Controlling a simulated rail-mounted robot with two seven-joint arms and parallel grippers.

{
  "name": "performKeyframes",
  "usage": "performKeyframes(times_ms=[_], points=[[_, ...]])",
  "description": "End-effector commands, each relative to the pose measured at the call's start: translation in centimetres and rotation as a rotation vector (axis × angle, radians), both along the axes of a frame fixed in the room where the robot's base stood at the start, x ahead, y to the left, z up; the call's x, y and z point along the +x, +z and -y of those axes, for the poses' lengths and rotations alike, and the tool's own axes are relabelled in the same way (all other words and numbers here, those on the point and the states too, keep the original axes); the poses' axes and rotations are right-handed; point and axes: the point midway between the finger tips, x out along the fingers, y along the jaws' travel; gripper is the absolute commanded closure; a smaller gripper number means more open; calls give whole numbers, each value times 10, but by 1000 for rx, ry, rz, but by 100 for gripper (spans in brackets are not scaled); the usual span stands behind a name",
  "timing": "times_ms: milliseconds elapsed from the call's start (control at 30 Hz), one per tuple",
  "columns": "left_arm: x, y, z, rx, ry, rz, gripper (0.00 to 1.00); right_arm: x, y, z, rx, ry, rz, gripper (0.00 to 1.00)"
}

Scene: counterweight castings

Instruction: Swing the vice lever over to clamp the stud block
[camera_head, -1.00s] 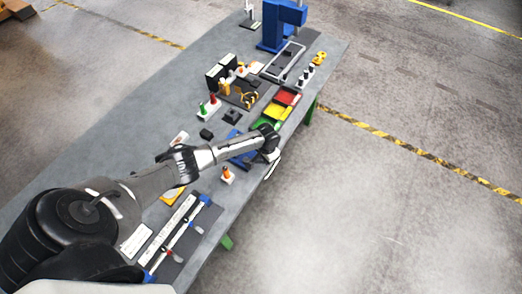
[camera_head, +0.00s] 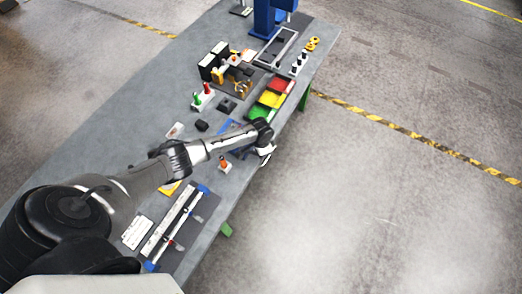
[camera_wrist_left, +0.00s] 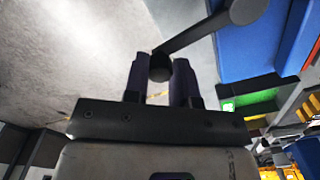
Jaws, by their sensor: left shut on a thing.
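The blue vice (camera_head: 232,133) sits near the table's right edge in the head view, partly hidden behind my left arm. In the left wrist view its blue body (camera_wrist_left: 250,42) fills the upper right. A dark lever (camera_wrist_left: 200,33) runs from a round pivot at the top down to a dark knob (camera_wrist_left: 160,68). My left gripper (camera_wrist_left: 160,80) is shut on the knob, one finger on each side. In the head view my left gripper (camera_head: 266,155) is small, at the table edge beside the vice. I cannot make out the stud block. My right gripper is not in view.
Green, yellow and red trays (camera_head: 270,99) stand just beyond the vice. A white block with an orange top (camera_head: 225,166) is close to my forearm. A rail fixture (camera_head: 180,228) lies at the near end. The floor right of the table (camera_head: 380,210) is clear.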

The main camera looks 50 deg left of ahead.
Motion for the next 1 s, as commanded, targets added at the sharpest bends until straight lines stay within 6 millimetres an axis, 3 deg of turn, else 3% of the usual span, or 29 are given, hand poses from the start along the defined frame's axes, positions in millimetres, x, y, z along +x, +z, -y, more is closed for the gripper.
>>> performKeyframes(times_ms=[100,133,367,733,1000], points=[[0,0,1,-2,-2,-2,100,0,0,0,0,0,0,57],[0,0,1,-2,-2,-2,73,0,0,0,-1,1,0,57],[0,0,1,-2,0,-2,51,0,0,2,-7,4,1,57],[0,8,0,-1,0,0,50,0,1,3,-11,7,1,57],[1,54,0,1,-2,3,50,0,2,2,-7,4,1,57]])
